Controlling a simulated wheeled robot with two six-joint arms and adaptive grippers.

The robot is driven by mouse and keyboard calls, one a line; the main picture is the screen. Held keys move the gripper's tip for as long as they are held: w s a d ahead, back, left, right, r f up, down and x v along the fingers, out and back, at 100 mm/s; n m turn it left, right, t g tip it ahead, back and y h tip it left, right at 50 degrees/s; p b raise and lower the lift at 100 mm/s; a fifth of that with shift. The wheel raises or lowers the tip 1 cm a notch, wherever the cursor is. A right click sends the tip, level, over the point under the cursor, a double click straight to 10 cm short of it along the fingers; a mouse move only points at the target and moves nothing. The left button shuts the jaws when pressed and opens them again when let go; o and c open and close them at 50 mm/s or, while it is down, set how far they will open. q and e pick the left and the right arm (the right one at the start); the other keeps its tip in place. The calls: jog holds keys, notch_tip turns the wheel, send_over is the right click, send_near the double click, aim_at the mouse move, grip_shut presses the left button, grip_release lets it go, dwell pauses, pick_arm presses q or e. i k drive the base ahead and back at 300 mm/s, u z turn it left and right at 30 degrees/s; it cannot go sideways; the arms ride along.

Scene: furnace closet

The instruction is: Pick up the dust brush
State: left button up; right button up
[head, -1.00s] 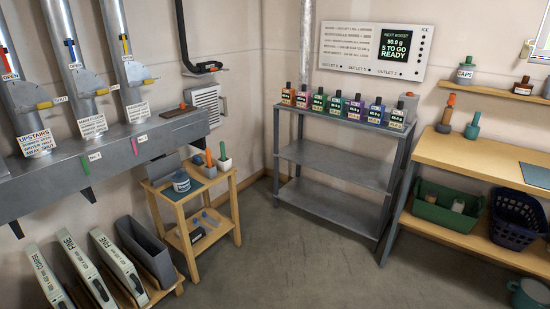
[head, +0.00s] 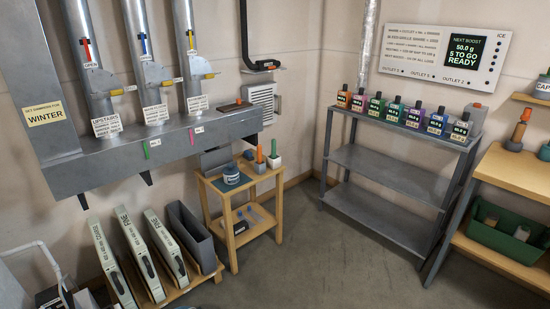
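I cannot tell for certain which item is the dust brush. An orange-handled item (head: 260,155) stands upright at the back of the small wooden stand (head: 236,212), beside a white pot with a green handle (head: 274,155) and a labelled jar (head: 231,174). Another orange-topped item with a dark base (head: 519,130) stands on the wooden bench at the right. A flat dark item with an orange end (head: 237,106) lies on the grey duct. Neither of my grippers is in view.
A grey metal shelf (head: 385,167) holds a row of small bottles on top; its lower shelves are empty. Filters (head: 142,258) stand in a low rack at the lower left. A green bin (head: 505,238) sits under the right bench. The middle floor is clear.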

aim_at(273, 142)
jog(key=z, duration=0.45)
jog(key=i, duration=1.7)
jog(key=u, duration=0.35)
jog(key=i, duration=0.85)
jog(key=u, duration=0.85)
